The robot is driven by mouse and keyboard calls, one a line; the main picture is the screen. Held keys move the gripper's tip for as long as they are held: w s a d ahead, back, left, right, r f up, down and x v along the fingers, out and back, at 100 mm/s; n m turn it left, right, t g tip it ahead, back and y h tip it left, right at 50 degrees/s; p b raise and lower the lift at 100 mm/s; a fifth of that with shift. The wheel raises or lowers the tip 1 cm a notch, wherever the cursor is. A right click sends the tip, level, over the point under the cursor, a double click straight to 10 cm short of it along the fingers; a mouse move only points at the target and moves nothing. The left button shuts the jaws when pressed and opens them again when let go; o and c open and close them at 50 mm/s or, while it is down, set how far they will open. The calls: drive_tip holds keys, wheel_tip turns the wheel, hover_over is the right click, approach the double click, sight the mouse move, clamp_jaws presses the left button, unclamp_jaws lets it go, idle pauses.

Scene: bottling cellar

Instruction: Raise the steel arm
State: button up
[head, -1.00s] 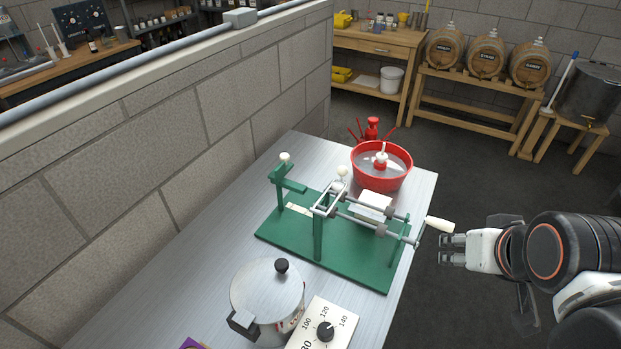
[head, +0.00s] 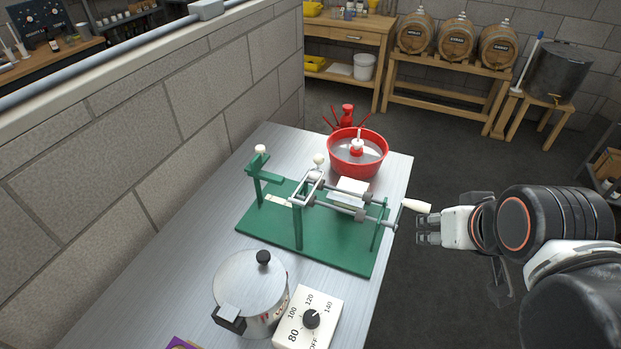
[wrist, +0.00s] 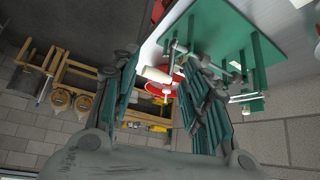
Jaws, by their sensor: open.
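A green-based hand machine (head: 330,250) stands on the steel table. Its steel arm (head: 307,188), a grey frame with a white knob (head: 319,160) at its end, lies near the machine's middle, beside the steel rollers (head: 345,210). A crank with a white handle (head: 417,205) sticks out past the table's right edge. My gripper (head: 428,230) is open and empty just below that handle in the head view. In the wrist view my gripper (wrist: 160,62) has its fingers apart, and the white handle (wrist: 155,75) shows between them; I cannot tell whether they touch it.
A green lever with a white knob (head: 260,150) rises at the machine's left. A red bowl (head: 357,155) stands behind it. A steel pot (head: 250,288) and a white dial box (head: 307,320) stand in front. A block wall (head: 150,150) borders the table on the left. The floor at right is open.

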drive_tip(key=shift+o, duration=0.2)
wheel_tip(320, 180, up, 7)
drive_tip(key=n+g+y+p, duration=0.3)
drive_tip(key=g+p, duration=0.2)
drive_tip(key=g, duration=0.3)
hover_over(320, 155)
drive_tip(key=d, duration=0.3)
drive_tip(key=b+x, duration=0.1)
drive_tip(key=x, duration=0.3)
drive_tip(key=b+x, duration=0.1)
drive_tip(key=x, duration=0.4)
drive_tip(key=w+b+x, duration=0.1)
drive_tip(key=x, duration=0.3)
drive_tip(key=shift+f+b, duration=0.25)
drive_tip(key=shift+b, duration=0.15)
clamp_jaws()
